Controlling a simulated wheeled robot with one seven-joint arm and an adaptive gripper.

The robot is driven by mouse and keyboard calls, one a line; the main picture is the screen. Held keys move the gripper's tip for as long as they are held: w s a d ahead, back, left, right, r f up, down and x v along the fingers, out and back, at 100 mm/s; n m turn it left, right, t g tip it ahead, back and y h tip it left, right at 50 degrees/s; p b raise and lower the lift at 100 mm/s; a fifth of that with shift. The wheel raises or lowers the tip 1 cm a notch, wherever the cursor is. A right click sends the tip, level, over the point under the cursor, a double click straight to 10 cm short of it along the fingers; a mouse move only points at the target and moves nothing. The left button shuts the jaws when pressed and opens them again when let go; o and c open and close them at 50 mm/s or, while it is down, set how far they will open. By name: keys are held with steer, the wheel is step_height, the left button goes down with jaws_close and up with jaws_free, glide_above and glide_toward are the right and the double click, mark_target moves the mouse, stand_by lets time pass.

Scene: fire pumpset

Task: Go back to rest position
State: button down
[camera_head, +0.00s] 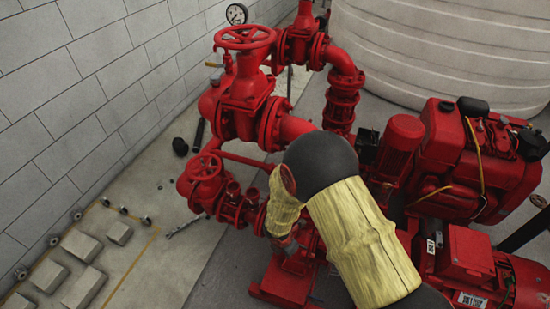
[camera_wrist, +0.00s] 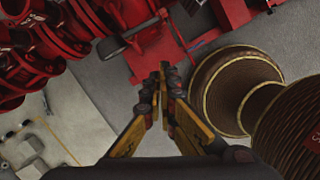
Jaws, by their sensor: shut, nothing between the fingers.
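My gripper (camera_wrist: 162,80) shows in the wrist camera view, with its yellow and black fingers shut tip to tip and nothing between them. It hangs over the grey floor beside the red pump frame. In the head camera view my arm, with yellow sleeves and a dark joint, reaches over the red pumpset (camera_head: 250,120) from the lower right. The gripper itself is hidden there behind the arm and pipework.
A large handwheel valve (camera_head: 244,38) and a smaller handwheel (camera_head: 206,166) stand left of the arm. A red engine (camera_head: 470,150) is at right, before a pale tank (camera_head: 440,50). A brick wall (camera_head: 80,90) bounds the left. Brown spools (camera_wrist: 235,90) lie right of the gripper.

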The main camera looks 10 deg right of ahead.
steer(key=s+d+r+m+g+h, duration=0.2)
steer(key=s+d+r+m, duration=0.4)
steer(key=r+m, duration=0.4)
steer(key=s+r+m+t+y, duration=0.1)
steer(key=r+m, duration=0.4)
steer(key=r, duration=0.7)
steer(key=s+r+m+t+y, duration=0.2)
steer(key=s+r+m+t, duration=0.1)
steer(key=r, duration=0.8)
steer(key=s+r+m+t+y, duration=0.1)
steer(key=s+r+m, duration=0.5)
steer(key=r, duration=0.6)
steer(key=shift+r+m+t, duration=0.3)
steer(key=shift+t, duration=0.3)
steer(key=shift+w+a, duration=0.1)
